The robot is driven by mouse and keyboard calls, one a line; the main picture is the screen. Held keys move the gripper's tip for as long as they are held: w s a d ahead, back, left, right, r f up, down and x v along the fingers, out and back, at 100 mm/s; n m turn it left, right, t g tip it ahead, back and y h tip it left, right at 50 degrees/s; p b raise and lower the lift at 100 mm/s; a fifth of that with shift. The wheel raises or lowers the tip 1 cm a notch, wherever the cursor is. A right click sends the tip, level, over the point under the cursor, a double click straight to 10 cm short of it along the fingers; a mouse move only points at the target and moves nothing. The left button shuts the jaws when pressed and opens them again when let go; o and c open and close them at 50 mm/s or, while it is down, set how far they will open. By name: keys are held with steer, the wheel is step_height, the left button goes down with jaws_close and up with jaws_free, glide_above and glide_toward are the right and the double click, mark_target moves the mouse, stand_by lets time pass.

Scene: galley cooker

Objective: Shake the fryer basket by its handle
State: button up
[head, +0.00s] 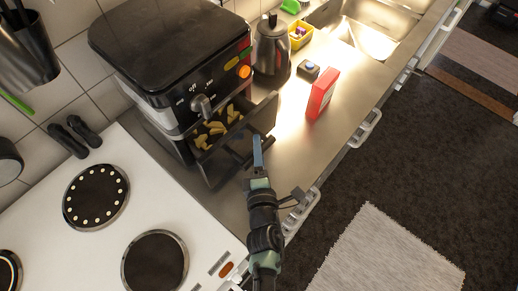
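The air fryer (160,50) is a black and silver appliance on the steel counter. Its fryer basket (240,140) is pulled partly out and holds several yellow fries (214,130). The basket's dark handle is at its front, largely hidden by or blending with my gripper. My gripper (258,150) reaches up from the bottom of the picture, with its blue-grey finger at the basket front by the handle. Only one finger shows clearly, so I cannot tell whether it is closed on the handle.
A white cooktop (100,235) with round burners lies to the left. A black kettle (271,48), a red box (322,93) and a small dark object (308,70) stand right of the basket. A sink (375,30) is beyond. The floor at right is clear around a grey rug (390,255).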

steer(key=shift+s, duration=0.15)
steer(key=s+d+r+b, duration=0.1)
steer(key=s+d+b, duration=0.1)
steer(key=s, duration=1)
steer(key=shift+s+r+b, duration=0.2)
steer(key=shift+r+b, duration=0.15)
steer(key=shift+r, duration=0.05)
